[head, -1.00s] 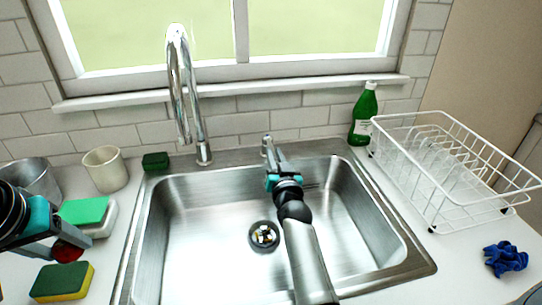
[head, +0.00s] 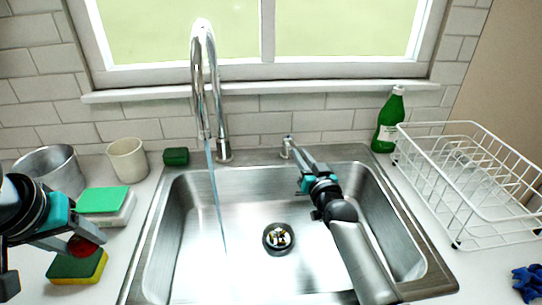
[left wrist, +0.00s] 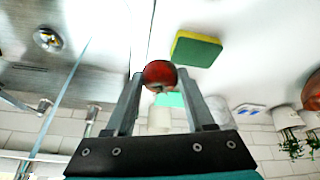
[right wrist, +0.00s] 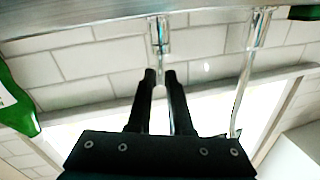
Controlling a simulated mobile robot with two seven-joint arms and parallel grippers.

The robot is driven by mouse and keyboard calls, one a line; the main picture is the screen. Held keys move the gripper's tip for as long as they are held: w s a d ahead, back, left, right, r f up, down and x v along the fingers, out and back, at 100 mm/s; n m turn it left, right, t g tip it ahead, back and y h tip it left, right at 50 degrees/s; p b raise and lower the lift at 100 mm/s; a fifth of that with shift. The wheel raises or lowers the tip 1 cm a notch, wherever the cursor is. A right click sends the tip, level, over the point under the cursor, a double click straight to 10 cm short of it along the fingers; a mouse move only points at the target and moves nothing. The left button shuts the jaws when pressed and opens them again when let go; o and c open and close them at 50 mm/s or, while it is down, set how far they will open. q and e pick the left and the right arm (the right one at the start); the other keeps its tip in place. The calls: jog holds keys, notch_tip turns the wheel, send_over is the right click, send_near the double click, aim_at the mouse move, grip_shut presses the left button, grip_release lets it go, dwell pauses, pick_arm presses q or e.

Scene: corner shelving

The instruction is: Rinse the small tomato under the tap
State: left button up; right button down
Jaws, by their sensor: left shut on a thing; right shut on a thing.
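The small red tomato (head: 84,247) is between the fingers of my left gripper (left wrist: 159,78), above the counter left of the sink. The tomato also shows in the left wrist view (left wrist: 159,72). The chrome tap (head: 203,80) has a thin stream of water (head: 216,195) falling into the sink basin (head: 330,235). The tomato is apart from the stream, to its left. My right gripper (head: 294,152) is shut on the tap lever (head: 286,146) behind the basin. The lever also shows between the fingers in the right wrist view (right wrist: 161,68).
A yellow-green sponge (head: 78,268) lies below the left gripper, with a green-topped block (head: 105,202) behind it. A metal pot (head: 50,165) and a cream cup (head: 127,159) stand at left. A green bottle (head: 390,122) and white dish rack (head: 480,190) stand at right.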

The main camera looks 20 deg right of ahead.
jog(key=c, duration=0.8)
grip_release()
jog(key=shift+c, duration=0.2)
jog(key=shift+s, duration=0.1)
pick_arm(q)
notch_tip(320, 180, up, 2)
jog(key=shift+r+p, duration=0.1)
jog(key=shift+p, duration=0.95)
pick_arm(e)
jog(key=s+a, duration=0.1)
jog(key=s, duration=1)
jog(key=shift+s+a, duration=0.25)
jog(key=shift+s, duration=0.15)
